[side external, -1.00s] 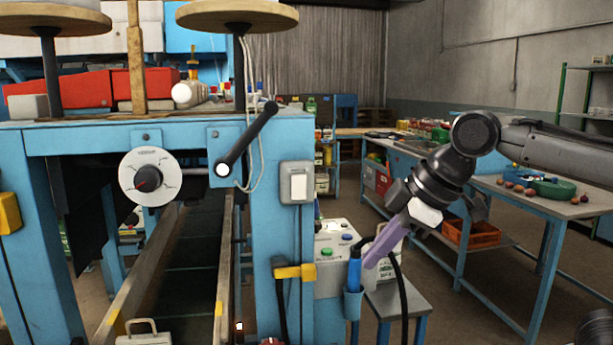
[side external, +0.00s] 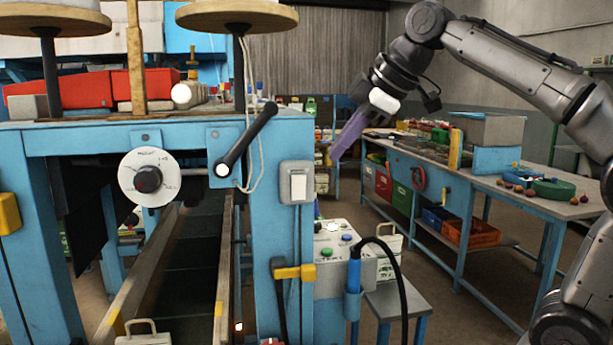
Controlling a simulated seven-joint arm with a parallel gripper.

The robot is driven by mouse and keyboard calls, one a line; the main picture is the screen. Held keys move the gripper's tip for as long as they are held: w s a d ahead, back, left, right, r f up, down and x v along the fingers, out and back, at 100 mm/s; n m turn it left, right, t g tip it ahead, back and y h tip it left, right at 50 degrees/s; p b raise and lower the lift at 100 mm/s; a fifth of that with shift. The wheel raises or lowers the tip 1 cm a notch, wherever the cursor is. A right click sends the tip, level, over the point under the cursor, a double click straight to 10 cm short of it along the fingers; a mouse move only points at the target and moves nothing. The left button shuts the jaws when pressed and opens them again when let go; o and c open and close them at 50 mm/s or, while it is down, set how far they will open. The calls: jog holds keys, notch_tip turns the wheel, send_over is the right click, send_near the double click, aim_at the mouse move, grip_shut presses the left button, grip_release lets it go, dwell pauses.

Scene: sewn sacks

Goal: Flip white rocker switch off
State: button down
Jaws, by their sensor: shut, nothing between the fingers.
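The white rocker switch (side external: 299,186) sits in a grey box (side external: 284,170) on the blue post of the machine, facing the camera. Whether it is on or off I cannot tell. My gripper (side external: 336,156) has purple fingers and is shut and empty. It points down and to the left, up and to the right of the switch in the picture, and looks clear of it.
A black lever (side external: 246,140) and a round dial (side external: 149,177) are left of the switch. Below are a yellow handle (side external: 295,272), a button box (side external: 335,245) and a blue tool with a black cable (side external: 354,270). A cluttered workbench (side external: 550,207) stands at the right.

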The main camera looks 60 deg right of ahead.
aim_at(306, 175)
jog(key=shift+f, duration=0.1)
jog(key=w+d+f, duration=0.1)
jog(key=w+f, duration=0.1)
jog(key=w+d+f, duration=0.1)
jog(key=w+f, duration=0.2)
jog(key=w+d+f, duration=0.1)
jog(key=w+f, duration=0.1)
jog(key=w, duration=0.1)
jog(key=shift+w+f, duration=0.15)
jog(key=shift+w, duration=0.05)
jog(key=shift+w+d, duration=0.2)
jog(key=shift+w, duration=0.1)
jog(key=shift+w+d+r, duration=0.2)
jog(key=shift+d, duration=0.05)
jog(key=shift+r, duration=0.1)
jog(key=shift+r, duration=0.7)
